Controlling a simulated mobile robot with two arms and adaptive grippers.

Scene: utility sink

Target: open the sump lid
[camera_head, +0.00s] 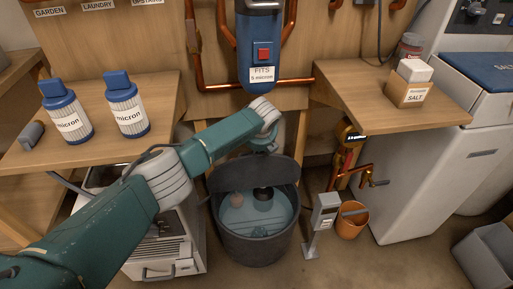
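The sump (252,248) is a dark round tub on the floor, with water and fittings visible inside. Its dark lid (233,178) stands raised and tilted at the far side of the rim, so the top of the tub is uncovered. My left arm reaches in from the left over the tub's far side. My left gripper (263,146) points down at the upper edge of the lid. Its fingers are small and partly hidden, so I cannot tell whether they are open or touch the lid. My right gripper is not in view.
A grey post-mounted box (324,214) and an orange bucket (351,220) stand right of the sump. A blue filter housing (259,50) hangs above. Two filter cartridges (127,108) stand on the left bench; a salt box (408,92) sits on the right bench.

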